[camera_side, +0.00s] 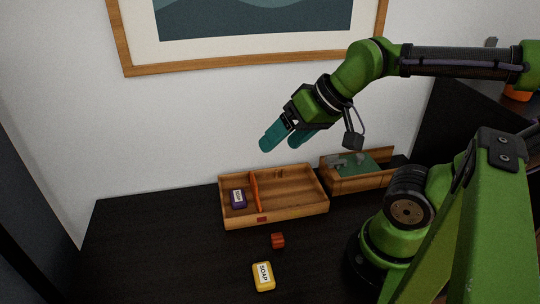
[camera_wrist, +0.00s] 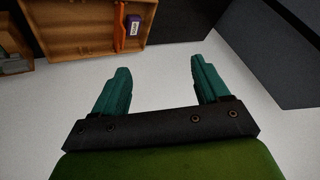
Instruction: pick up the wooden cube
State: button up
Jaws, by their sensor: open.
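A small reddish-brown wooden cube (camera_side: 278,240) lies on the dark desk in the side view, just in front of the wooden tray. It does not show in the wrist view. My gripper (camera_side: 283,140) is raised above and behind the tray, near the wall, well apart from the cube. Its teal fingers also show in the wrist view (camera_wrist: 160,80). They are spread apart with nothing between them.
A divided wooden tray (camera_side: 300,214) holds a purple labelled block (camera_side: 238,198) in its left compartment. A yellow soap bar (camera_side: 263,276) lies in front of the cube. A second wooden box (camera_side: 360,184) stands at the back right. The desk's left part is clear.

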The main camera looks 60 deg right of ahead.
jog(key=shift+c, duration=1.1)
jog(key=m+g+y, duration=0.1)
jog(key=m+g, duration=0.4)
jog(key=g, duration=0.5)
send_over(277, 236)
jog(key=w+d, duration=0.5)
notch_tip(277, 236, down, 8)
jog(key=f, duration=0.1)
jog(key=x, duration=1)
jog(key=s+x, duration=0.1)
jog(key=x, duration=0.5)
jog(key=shift+a+r, duration=0.25)
jog(key=shift+a, duration=0.05)
grip_shut()
